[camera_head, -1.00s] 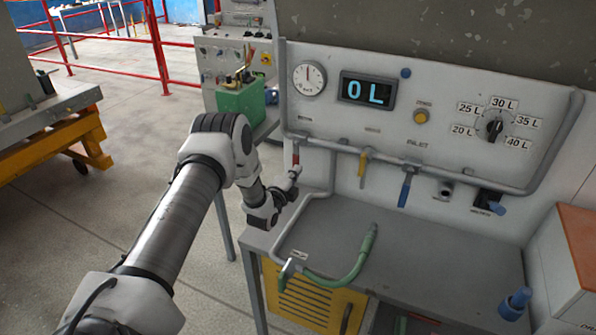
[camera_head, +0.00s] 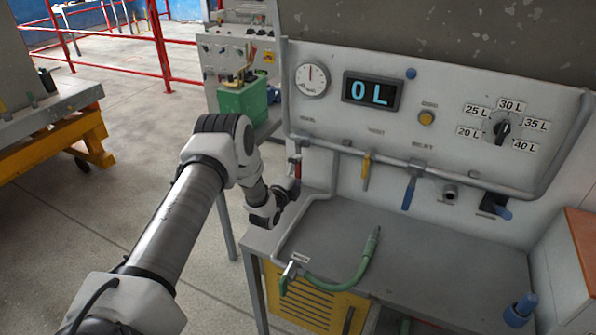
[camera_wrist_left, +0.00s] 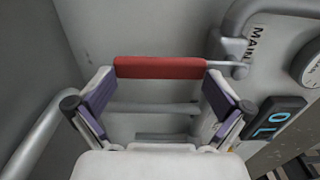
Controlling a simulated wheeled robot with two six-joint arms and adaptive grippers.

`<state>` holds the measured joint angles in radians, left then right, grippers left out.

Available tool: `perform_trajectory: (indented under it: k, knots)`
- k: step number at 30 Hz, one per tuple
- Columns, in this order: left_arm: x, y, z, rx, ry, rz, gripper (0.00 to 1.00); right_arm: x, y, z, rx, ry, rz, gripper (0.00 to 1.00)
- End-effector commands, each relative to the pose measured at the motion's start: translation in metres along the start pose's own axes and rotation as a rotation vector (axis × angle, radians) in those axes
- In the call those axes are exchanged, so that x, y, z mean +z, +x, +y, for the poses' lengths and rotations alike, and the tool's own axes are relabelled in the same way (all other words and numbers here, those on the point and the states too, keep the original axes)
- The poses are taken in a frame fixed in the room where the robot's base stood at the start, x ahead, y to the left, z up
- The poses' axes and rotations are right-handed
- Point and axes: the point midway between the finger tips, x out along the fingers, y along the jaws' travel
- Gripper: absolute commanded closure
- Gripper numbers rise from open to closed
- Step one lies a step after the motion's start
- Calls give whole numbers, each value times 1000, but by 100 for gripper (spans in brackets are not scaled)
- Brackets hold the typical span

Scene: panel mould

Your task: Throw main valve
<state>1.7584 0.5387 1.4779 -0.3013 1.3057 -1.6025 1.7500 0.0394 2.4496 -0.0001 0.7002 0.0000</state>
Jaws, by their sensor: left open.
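The main valve has a red lever handle (camera_head: 297,170) at the left end of the panel pipe. In the left wrist view the red handle (camera_wrist_left: 160,67) lies crosswise between the fingertips, with the label MAIN to its right. My left gripper (camera_head: 290,190) is just below the handle in the head view. In the wrist view the left gripper (camera_wrist_left: 160,88) is open, one finger near each end of the handle. I cannot tell whether the fingers touch it. My right gripper is not in view.
A yellow lever (camera_head: 366,172) and a blue lever (camera_head: 409,192) hang further right on the pipe. The display (camera_head: 371,91) reads 0 L. A green hose (camera_head: 340,285) lies on the bench (camera_head: 440,265). A selector knob (camera_head: 502,128) is at right.

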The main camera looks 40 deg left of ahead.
Motion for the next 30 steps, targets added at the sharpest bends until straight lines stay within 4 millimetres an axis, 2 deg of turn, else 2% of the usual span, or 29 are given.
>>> perform_trajectory:
  k: [7,10,14,21,25,30]
  knots:
    - [-1,-2,2,4,0,2,0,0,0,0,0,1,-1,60]
    - [-1,-11,2,6,-1,3,0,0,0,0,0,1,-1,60]
    - [0,-38,2,7,-3,0,0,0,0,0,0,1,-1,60]
    - [0,-99,0,3,-4,0,0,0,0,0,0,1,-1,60]
    - [0,-117,0,2,-1,1,0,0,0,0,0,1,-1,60]
    - [0,-122,-1,-1,1,2,0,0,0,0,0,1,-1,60]
